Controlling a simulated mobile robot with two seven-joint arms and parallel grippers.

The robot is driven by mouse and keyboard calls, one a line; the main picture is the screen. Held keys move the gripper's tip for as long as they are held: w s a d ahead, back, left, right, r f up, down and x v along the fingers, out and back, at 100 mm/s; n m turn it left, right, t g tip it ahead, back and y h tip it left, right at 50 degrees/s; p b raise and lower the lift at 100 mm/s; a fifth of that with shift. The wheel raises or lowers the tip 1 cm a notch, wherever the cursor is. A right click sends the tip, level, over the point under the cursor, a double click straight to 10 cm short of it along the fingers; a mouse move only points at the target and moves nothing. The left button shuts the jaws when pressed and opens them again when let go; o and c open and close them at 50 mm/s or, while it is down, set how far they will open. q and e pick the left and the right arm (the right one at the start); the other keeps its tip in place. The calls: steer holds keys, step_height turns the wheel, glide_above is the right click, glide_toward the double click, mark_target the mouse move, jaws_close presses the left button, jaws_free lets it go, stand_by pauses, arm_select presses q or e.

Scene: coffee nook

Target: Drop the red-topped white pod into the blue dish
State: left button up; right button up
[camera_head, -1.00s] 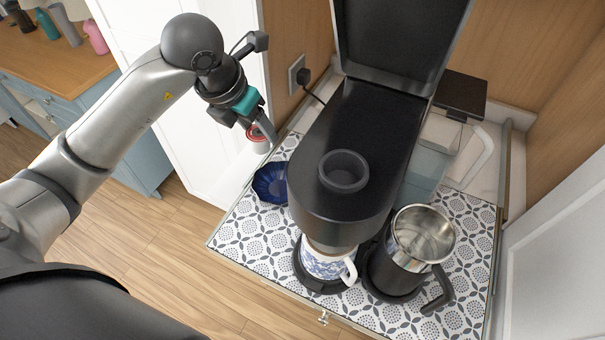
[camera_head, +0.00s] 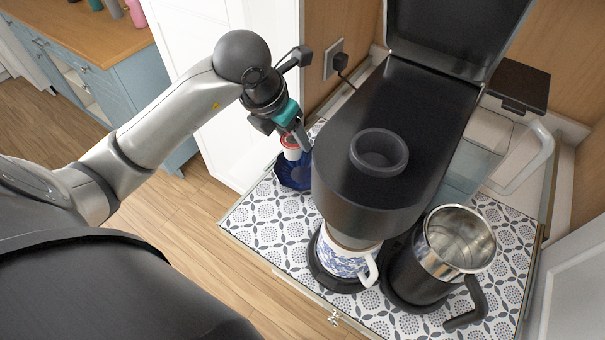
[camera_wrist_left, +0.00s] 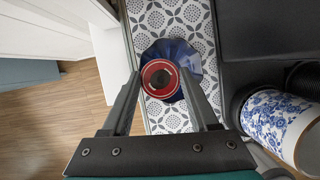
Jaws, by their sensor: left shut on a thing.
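The white pod (camera_head: 292,153) with a red top is held in my left gripper (camera_head: 296,141), above the blue dish. In the left wrist view, the red top of the pod (camera_wrist_left: 160,79) sits between the two fingers (camera_wrist_left: 158,82), with the dish behind and below it. The blue dish (camera_head: 291,178) stands on the patterned mat, left of the coffee machine. It also shows in the left wrist view (camera_wrist_left: 186,57), partly hidden by the pod and fingers. My right gripper is not in view.
The black coffee machine (camera_head: 370,190), lid raised, stands close to the right of the dish. A blue-patterned white mug (camera_head: 343,262) sits under it, with a steel-lined jug (camera_head: 425,265) beside it. The patterned mat (camera_head: 268,228) is clear in front of the dish.

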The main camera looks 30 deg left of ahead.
arm_select(q)
steer(key=o, duration=1.4)
steer(key=shift+r, duration=0.15)
steer(key=p+v, duration=0.1)
steer(key=v, duration=1.4)
steer(key=shift+s, duration=0.1)
